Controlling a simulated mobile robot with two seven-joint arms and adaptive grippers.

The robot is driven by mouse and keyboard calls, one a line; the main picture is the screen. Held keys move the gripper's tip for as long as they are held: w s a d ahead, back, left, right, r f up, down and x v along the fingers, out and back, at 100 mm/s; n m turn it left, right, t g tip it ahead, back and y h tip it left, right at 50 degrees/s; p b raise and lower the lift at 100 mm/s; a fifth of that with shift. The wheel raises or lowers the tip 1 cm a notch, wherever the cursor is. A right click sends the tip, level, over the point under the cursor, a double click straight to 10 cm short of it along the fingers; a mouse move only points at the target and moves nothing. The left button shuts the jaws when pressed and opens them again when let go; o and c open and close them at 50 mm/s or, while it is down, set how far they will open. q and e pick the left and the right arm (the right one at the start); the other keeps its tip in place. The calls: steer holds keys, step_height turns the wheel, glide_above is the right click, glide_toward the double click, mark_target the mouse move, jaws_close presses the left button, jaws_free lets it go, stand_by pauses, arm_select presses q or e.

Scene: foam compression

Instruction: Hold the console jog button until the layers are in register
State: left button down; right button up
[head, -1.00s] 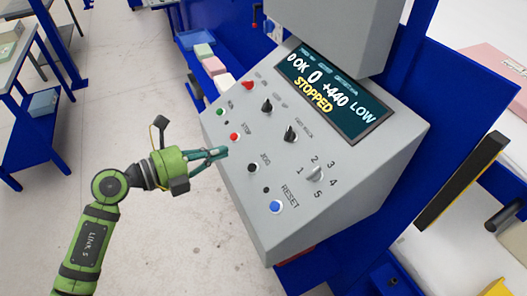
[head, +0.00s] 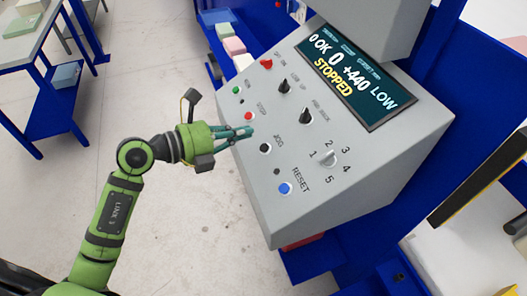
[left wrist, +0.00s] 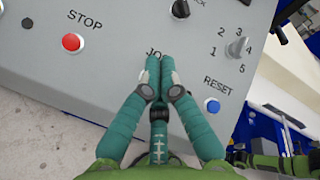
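The grey console (head: 350,170) has a sloped panel with a black jog button (head: 265,148) beside the JOG label. Its display (head: 345,75) reads "0 OK 0 +440 LOW" and "STOPPED". My left gripper (head: 251,131) is in front of the panel, its tips just up and left of the jog button in the head view. In the left wrist view the gripper's fingers (left wrist: 160,60) are together, with nothing seen between them. They cover part of the JOG label and hide the jog button, so contact cannot be told. My right gripper is not in view. The foam layers cannot be made out.
A red stop button (head: 248,116) and a blue reset button (head: 285,188) flank the jog button. Selector knobs (head: 305,116) and a numbered dial (head: 326,158) are on the panel. Coloured blocks (head: 234,46) lie behind the console. Open floor is at left.

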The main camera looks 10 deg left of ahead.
mark_target(264, 148)
arm_select(q)
steer(key=f, duration=0.1)
steer(key=w+d+f+b, duration=0.1)
steer(key=f, duration=0.1)
steer(key=shift+w+d+f+b, duration=0.15)
steer(key=shift+d+f+b, duration=0.2)
steer(key=shift+d, duration=0.05)
steer(key=shift+f, duration=0.1)
stand_by(1.1)
steer(key=shift+w+d+f, duration=0.15)
steer(key=shift+d+f, duration=0.1)
steer(key=shift+f, duration=0.05)
